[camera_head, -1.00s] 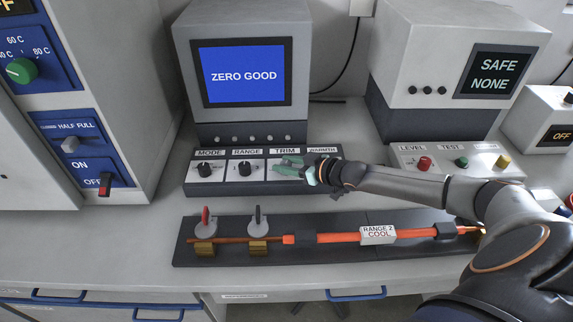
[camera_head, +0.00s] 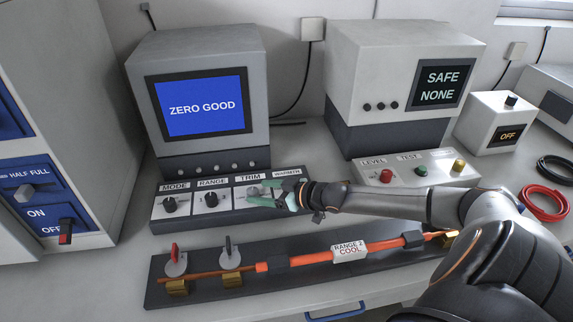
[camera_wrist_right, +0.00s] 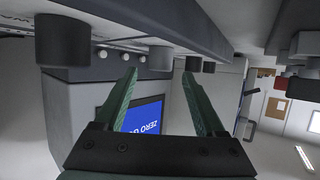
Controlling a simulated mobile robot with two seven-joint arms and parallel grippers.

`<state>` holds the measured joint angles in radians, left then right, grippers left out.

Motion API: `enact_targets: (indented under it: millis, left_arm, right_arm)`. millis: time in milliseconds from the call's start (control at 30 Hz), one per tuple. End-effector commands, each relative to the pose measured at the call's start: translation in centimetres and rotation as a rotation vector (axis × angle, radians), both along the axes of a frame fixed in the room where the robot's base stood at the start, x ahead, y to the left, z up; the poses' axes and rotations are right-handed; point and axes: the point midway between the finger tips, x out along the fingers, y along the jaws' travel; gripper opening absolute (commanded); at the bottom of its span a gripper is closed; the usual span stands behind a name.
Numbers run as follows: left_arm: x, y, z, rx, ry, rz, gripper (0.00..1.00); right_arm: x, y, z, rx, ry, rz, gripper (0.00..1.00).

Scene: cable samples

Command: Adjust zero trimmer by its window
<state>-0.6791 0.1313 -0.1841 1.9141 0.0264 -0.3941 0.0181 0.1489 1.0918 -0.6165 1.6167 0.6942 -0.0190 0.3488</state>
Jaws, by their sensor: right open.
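The meter's blue window (camera_head: 200,107) reads "ZERO GOOD" in the head view. The same window shows turned over in the right wrist view (camera_wrist_right: 143,115). Below it, the dark control panel (camera_head: 160,214) carries knobs labelled MODE, RANGE and TRIM, and a partly covered WARMTH label. The trim knob (camera_head: 254,191) is partly hidden by my right gripper (camera_head: 257,196). My right gripper's green fingers stand apart at the TRIM section; in the right wrist view they are open (camera_wrist_right: 158,70), with a dark knob (camera_wrist_right: 158,58) beyond the gap. Contact cannot be told. My left gripper is not in view.
A cable rig (camera_head: 155,285) with an orange cable labelled "RANGE 2 COOL" lies in front of the panel. At right are a tester (camera_head: 345,60) reading "SAFE NONE", its LEVEL and TEST buttons, and an "OFF" box (camera_head: 487,112). Red and black cable coils lie farther right.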

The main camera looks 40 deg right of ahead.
Motion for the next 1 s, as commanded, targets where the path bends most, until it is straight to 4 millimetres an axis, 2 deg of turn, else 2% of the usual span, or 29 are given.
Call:
enact_targets:
  millis: [100,600,1000]
  left_arm:
    - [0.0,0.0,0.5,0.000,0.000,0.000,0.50]
    - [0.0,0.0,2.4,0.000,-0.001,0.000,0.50]
    - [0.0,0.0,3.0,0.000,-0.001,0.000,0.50]
  right_arm:
    - [-1.4,-0.4,0.6,-0.001,0.004,0.002,0.72]
    - [-5.8,-1.9,2.7,0.000,0.001,0.002,0.72]
    - [-7.3,-2.4,3.4,0.000,-0.003,0.004,0.72]
